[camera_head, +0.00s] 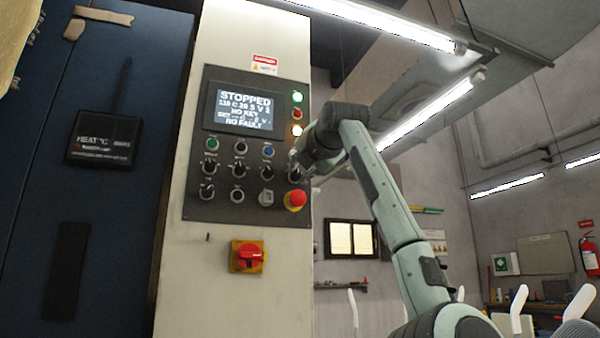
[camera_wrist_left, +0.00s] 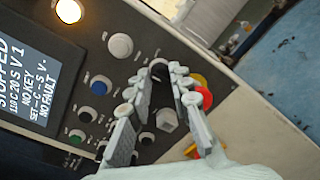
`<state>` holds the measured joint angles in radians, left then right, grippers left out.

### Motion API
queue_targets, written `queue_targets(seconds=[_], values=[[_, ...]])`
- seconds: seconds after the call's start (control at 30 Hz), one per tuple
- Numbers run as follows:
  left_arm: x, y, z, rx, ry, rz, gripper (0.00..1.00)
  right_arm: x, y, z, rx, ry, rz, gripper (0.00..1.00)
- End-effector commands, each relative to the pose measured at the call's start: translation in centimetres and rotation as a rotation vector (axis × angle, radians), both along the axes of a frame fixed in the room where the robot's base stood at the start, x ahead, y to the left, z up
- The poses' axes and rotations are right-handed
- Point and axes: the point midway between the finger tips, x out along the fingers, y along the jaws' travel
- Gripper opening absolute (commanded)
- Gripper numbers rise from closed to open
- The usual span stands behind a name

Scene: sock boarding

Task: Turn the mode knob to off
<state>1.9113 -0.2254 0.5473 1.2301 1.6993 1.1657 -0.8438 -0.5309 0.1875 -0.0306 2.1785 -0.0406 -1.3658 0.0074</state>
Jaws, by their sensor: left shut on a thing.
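The dark control panel (camera_head: 223,205) is on a pale upright cabinet. Its lower part has rows of small black knobs and coloured buttons. My left gripper (camera_head: 296,164) is at the panel's right edge, just above the red emergency stop (camera_head: 296,198). In the left wrist view, its two fingers (camera_wrist_left: 161,72) close around a black knob (camera_wrist_left: 159,68) at the end of a row. The fingers partly hide this knob, and its label and pointer cannot be read. The screen (camera_head: 245,107) reads STOPPED, NO KEY and NO FAULT. My right gripper is not in view.
Below the panel is a red rotary switch (camera_head: 248,256) on a yellow plate. The red stop button sits close to my fingers. A dark blue cabinet face with a heat display (camera_head: 103,139) is at left. Open room lies to the right of the cabinet.

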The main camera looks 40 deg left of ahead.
Motion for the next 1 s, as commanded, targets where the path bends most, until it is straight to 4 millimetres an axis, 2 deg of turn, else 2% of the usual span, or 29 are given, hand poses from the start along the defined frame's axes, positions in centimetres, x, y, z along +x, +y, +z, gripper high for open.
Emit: queue_targets(seconds=[0.5, 0.53, 0.67, 0.7, 1.0], values=[[0.02, -0.04, 0.01, 0.01, 0.019, -0.001, 0.0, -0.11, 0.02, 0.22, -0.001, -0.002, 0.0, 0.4], [0.02, -0.05, 0.02, 0.01, 0.019, -0.001, 0.22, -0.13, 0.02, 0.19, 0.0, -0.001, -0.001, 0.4], [0.01, -0.04, 0.02, 0.01, 0.019, -0.001, 0.38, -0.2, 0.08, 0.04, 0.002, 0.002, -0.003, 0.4], [0.01, -0.04, 0.02, 0.01, 0.019, -0.001, 0.41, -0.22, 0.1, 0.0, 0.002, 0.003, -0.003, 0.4], [-0.07, -0.2, 0.04, 0.01, 0.019, -0.001, 0.41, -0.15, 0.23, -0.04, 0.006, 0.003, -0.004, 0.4]])
